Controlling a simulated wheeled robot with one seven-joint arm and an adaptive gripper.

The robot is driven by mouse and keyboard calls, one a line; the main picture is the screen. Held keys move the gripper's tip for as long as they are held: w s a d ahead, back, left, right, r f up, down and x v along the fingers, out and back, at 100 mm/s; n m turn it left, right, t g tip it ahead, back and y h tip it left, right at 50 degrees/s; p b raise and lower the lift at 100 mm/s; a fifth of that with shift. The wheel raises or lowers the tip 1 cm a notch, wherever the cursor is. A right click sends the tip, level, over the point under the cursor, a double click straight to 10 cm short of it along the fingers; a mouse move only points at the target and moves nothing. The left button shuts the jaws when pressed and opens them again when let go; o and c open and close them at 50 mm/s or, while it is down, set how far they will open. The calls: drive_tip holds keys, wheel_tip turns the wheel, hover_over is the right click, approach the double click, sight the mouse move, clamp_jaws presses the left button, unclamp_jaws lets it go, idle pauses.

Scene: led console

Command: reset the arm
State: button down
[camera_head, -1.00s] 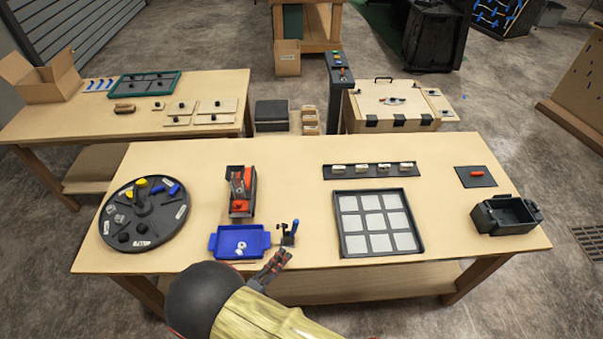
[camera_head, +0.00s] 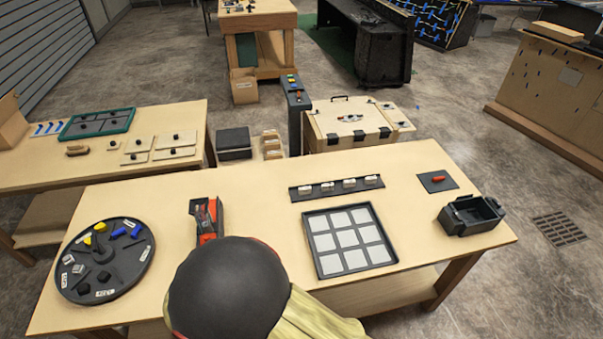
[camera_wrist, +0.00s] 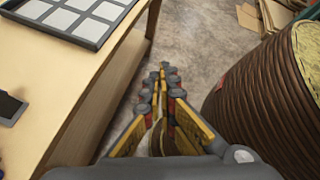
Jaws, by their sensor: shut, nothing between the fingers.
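My gripper (camera_wrist: 163,85) shows in the wrist view with its fingers together and nothing between them. It is over the floor, beside the front edge of the near table (camera_wrist: 95,75), and apart from it. In the head view my own dark rounded arm part covers the table's front middle, and the gripper itself is hidden there.
The near table (camera_head: 265,205) holds a round dark tray (camera_head: 128,275), a red-and-black device (camera_head: 207,220), a grid panel (camera_head: 313,255) and a black bin (camera_head: 470,214). A wicker basket (camera_wrist: 265,95) stands close right of my gripper. Floor shows between.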

drive_tip(key=s+d+r+m+y+b, duration=0.1)
drive_tip(key=d+r+m+y+b, duration=0.3)
drive_tip(key=d+r+m, duration=0.5)
drive_tip(key=s+d+r+m+t+y+b, duration=0.1)
drive_tip(key=d+r+m+y+b, duration=0.3)
drive_tip(key=d+r+m, duration=0.6)
drive_tip(key=shift+r+m+y, duration=1.1)
drive_tip(key=shift+r+m, duration=0.95)
drive_tip(key=shift+m, duration=1.35)
